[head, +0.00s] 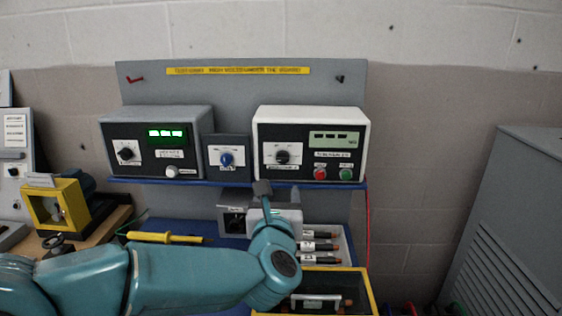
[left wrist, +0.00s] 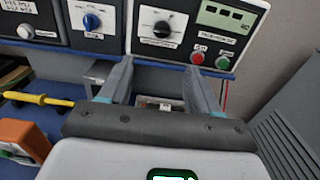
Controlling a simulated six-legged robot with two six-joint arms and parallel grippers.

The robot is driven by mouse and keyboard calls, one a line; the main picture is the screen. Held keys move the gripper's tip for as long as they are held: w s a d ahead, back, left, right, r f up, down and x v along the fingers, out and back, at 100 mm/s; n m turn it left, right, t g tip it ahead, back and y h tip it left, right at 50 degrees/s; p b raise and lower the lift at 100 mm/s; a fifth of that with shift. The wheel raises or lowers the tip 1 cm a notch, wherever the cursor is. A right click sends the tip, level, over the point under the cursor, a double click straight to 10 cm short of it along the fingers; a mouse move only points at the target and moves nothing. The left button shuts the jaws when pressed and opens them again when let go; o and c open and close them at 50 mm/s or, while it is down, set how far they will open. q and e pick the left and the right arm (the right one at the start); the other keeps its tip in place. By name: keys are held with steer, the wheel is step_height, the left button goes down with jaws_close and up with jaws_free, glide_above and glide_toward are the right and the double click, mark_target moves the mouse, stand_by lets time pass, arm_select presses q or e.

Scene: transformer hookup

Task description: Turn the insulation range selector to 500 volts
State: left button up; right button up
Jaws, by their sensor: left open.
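The insulation tester (head: 312,143) is a white-topped box with a black face at the right of the shelf. Its range selector (head: 283,155) is a round black knob with a pointer on a white dial plate. The selector also shows in the left wrist view (left wrist: 161,27), with its pointer roughly sideways. The dial's marks are too small to read. My left gripper (head: 263,188) is below the tester's face, apart from the knob. In the left wrist view its two fingers (left wrist: 160,85) are spread, with nothing between them. My right gripper is not in view.
A grey box with a green display (head: 158,143) and a small blue-knob panel (head: 227,158) stand left of the tester on the blue shelf (head: 150,182). Red (head: 320,174) and green (head: 346,174) buttons sit right of the selector. A yellow probe (head: 165,238) lies below.

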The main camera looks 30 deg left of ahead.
mark_target(282, 160)
arm_select(q)
steer(key=p+x, duration=0.2)
steer(key=x, duration=0.3)
steer(key=p+x, duration=0.1)
steer(key=x, duration=0.3)
steer(key=p+x, duration=0.2)
steer(key=x, duration=0.3)
steer(key=shift+w+d+p, duration=0.1)
steer(key=shift+w+p, duration=0.2)
steer(key=shift+w, duration=0.2)
steer(key=shift+w+a, duration=0.25)
steer(key=shift+a, duration=0.1)
steer(key=shift+d, duration=0.1)
steer(key=shift+c, duration=0.5)
steer(key=shift+f, duration=0.1)
steer(key=c, duration=0.9)
